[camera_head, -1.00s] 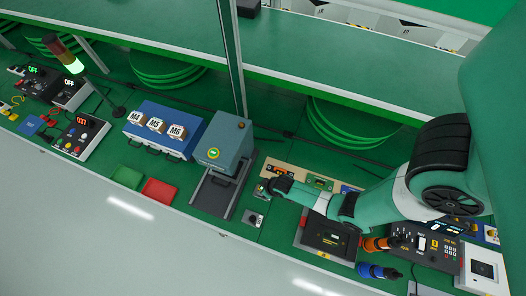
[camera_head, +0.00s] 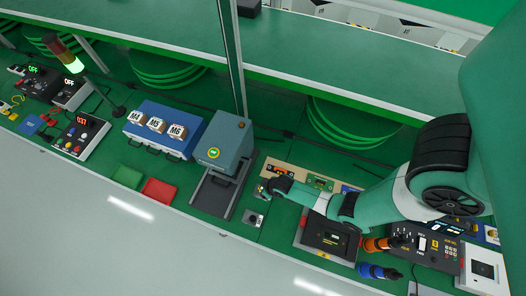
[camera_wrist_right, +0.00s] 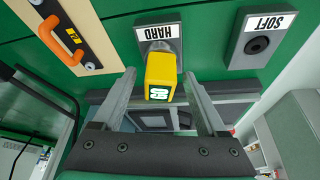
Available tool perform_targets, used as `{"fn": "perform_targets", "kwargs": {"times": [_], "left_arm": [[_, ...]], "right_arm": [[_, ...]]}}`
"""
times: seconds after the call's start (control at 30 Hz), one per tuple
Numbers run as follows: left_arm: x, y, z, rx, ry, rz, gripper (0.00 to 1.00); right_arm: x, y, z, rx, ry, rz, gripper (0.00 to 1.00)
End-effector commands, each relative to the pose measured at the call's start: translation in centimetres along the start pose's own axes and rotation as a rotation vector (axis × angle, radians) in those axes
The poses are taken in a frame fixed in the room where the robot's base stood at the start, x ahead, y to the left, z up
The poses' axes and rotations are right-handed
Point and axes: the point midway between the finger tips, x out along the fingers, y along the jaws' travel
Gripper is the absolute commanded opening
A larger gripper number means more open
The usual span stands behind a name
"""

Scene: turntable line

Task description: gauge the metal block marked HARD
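The metal block marked HARD (camera_wrist_right: 160,27) is a grey plate with a white label, at the top middle of the right wrist view, its label upside down. A yellow gauge (camera_wrist_right: 160,72) with a small lit display stands in front of it and hides part of it. I cannot tell whether they touch. My right gripper (camera_wrist_right: 160,80) has its two fingers apart on either side of the gauge, with a gap showing at each side. In the head view the right gripper (camera_head: 262,188) is small and partly hidden by its own arm. My left gripper is not in view.
A block marked SOFT (camera_wrist_right: 262,38) lies to the right of HARD. A wooden board with an orange handle (camera_wrist_right: 72,38) is at the left. In the head view a blue-grey machine (camera_head: 226,143), a case with several marked blocks (camera_head: 160,138), and red (camera_head: 160,192) and green (camera_head: 127,177) pads stand left.

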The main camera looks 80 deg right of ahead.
Motion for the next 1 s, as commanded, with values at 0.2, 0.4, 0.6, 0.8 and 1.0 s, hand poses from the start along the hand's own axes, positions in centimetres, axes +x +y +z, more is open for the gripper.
{"fn": "perform_targets", "kwargs": {"times": [0.2, 0.4, 0.6, 0.8, 1.0], "left_arm": [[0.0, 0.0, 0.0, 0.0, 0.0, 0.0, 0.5], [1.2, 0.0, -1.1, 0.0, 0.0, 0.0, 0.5], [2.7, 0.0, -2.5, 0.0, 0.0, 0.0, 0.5], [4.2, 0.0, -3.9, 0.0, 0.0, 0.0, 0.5], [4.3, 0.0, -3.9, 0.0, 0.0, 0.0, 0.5]], "right_arm": [[-0.1, 0.0, 0.1, 0.0, -0.002, 0.0, 0.75], [-2.8, 0.0, -0.1, 0.0, 0.0, 0.0, 0.75], [-7.6, 0.0, -0.2, -0.001, 0.002, 0.0, 0.75], [-11.2, 0.0, -0.2, 0.0, 0.0, 0.0, 0.75], [-11.7, 0.0, 0.0, 0.0, 0.0, 0.0, 0.75]]}}
